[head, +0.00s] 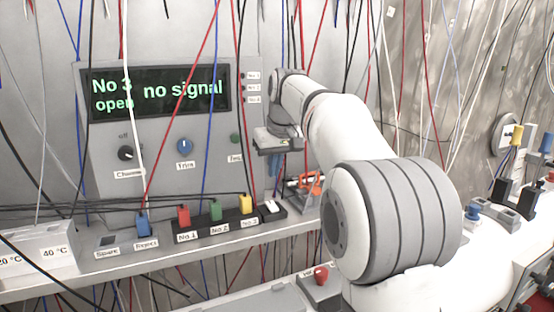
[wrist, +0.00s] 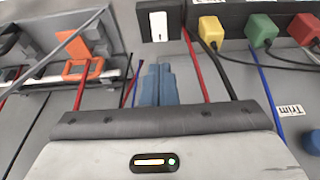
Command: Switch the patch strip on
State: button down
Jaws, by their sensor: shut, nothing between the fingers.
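In the wrist view the switch (wrist: 158,26) is at the top, just beyond my fingertips. My gripper (head: 275,172) is above and behind the strip's right end, apart from it in the head view. Its blue fingers (wrist: 158,70) are together and empty.
The display (head: 155,90) reads "No 3 open" and "no signal". Red, blue and black cables hang around the strip and arm. A tray (head: 304,192) with an orange-handled item (wrist: 82,70) stands beside the strip's switch end. A blue plug (head: 142,224) sits at Reject.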

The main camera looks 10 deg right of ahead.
aim_at(271, 203)
jog(key=x, duration=0.8)
jog(key=shift+s+f, duration=0.3)
jog(key=shift+f, duration=0.05)
jog(key=shift+r+p, duration=0.1)
jog(key=shift+p, duration=0.85)
jog(key=shift+w+g+p, duration=0.1)
jog(key=shift+g+p, duration=0.25)
jog(key=shift+g, duration=0.05)
jog(key=shift+f+b, duration=0.3)
jog(key=shift+f, duration=0.1)
jog(key=shift+s, duration=0.25)
jog(key=shift+s+d+b, duration=0.2)
jog(key=shift+s+b, duration=0.2)
jog(key=shift+s, duration=0.15)
